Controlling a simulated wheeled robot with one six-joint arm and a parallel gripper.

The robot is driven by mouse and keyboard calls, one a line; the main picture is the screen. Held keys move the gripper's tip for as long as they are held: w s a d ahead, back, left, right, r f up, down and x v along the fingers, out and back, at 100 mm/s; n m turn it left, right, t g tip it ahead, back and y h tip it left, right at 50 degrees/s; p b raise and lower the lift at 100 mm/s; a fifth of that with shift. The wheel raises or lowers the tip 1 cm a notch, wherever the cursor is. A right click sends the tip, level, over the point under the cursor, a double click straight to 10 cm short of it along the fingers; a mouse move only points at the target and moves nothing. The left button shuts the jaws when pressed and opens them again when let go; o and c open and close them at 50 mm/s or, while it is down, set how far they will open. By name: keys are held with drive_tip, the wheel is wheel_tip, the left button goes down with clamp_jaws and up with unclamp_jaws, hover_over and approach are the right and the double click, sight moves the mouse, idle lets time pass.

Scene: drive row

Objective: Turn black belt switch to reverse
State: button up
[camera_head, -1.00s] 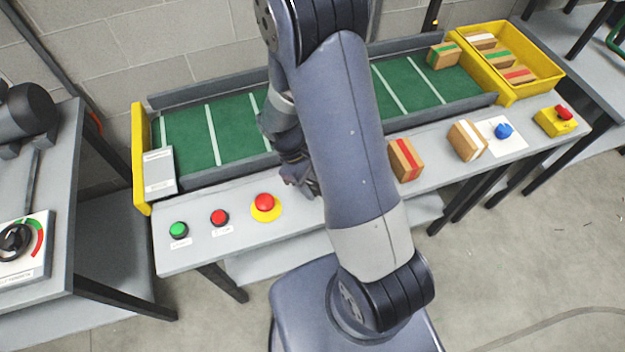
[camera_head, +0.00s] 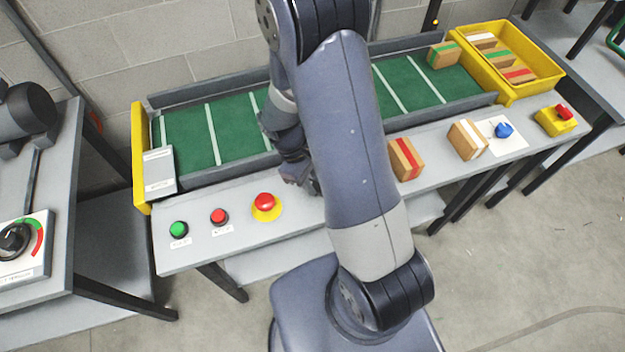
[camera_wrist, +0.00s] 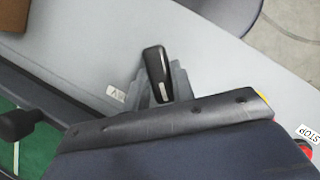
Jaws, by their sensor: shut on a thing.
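The black belt switch (camera_wrist: 154,72) shows in the wrist view as a black handle with a pale line at its lower end, on the grey panel. My gripper (camera_wrist: 160,84) is shut on it, with a grey finger on each side of the handle. A small white label (camera_wrist: 117,93) lies left of the switch; its print is too small to read surely. In the head view my gripper (camera_head: 299,174) is low over the panel, right of the red mushroom button (camera_head: 264,202). The switch is hidden there by my gripper and arm.
The green belt (camera_head: 238,130) runs behind the panel. A green button (camera_head: 178,229) and red button (camera_head: 219,217) are at left. Brown blocks (camera_head: 405,160) (camera_head: 467,140) and a blue knob (camera_head: 503,130) are at right. A yellow bin (camera_head: 549,72) stands at the belt's right end.

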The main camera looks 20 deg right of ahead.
drive_tip(key=m+g+y+b, duration=0.1)
drive_tip(key=m, duration=0.3)
drive_tip(key=shift+w+d, duration=0.1)
drive_tip(key=shift+d, duration=0.05)
drive_tip(key=m+y+b, duration=0.1)
drive_tip(key=m+y, duration=0.1)
drive_tip(key=m, duration=0.2)
drive_tip(key=shift+d+m, duration=0.1)
drive_tip(key=shift+m, duration=0.3)
drive_tip(key=m+y+b, duration=0.1)
drive_tip(key=m, duration=0.3)
drive_tip(key=shift+d+m+y, duration=0.1)
drive_tip(key=shift+m+y, duration=0.2)
drive_tip(key=shift+y, duration=0.1)
drive_tip(key=shift+d+m+t+y, duration=0.1)
drive_tip(key=shift+m+t+y, duration=0.45)
drive_tip(key=shift+m, duration=1.45)
drive_tip(key=o, duration=1)
drive_tip(key=shift+r, duration=0.1)
